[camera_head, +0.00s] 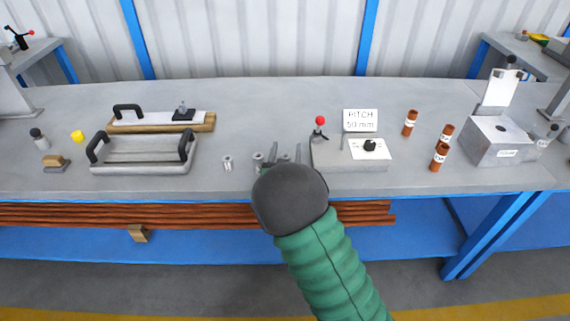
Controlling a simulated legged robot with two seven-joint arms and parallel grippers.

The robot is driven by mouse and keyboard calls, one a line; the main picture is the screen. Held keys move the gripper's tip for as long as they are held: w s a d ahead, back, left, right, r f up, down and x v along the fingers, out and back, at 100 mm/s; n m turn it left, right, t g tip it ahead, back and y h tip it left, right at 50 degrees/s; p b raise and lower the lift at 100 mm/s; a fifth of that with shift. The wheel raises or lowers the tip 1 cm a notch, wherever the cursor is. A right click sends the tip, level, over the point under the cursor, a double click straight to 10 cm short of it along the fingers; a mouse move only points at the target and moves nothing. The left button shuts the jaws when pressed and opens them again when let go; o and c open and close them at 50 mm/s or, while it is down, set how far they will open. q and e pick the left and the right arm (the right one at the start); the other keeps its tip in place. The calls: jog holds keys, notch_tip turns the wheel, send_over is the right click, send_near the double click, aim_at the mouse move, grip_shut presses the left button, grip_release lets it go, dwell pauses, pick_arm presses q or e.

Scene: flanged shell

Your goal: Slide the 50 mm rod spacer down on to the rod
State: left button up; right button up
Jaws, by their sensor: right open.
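My right gripper (284,157) comes in from the bottom centre, its green sleeve and dark wrist covering part of the table's front edge. Its fingers are apart, just left of a low grey block (350,165). Small silver cylindrical parts stand left of it, one (227,163) clear of the gripper and another (258,160) close beside the fingers. I cannot tell which part is the 50 mm spacer. A thin upright post (343,139) rises from the grey block below a "PITCH 50 mm" sign (360,119); I cannot tell whether it is the rod. My left gripper is not in view.
A red-knobbed lever (320,123) stands on the block's left end. Several labelled copper-brown cylinders (410,123) and a grey box (496,141) are to the right. A handled tray (145,170) lies left. The back middle of the bench (270,105) is clear.

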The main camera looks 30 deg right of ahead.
grip_shut()
jog(key=shift+r, duration=0.1)
dwell(0.4)
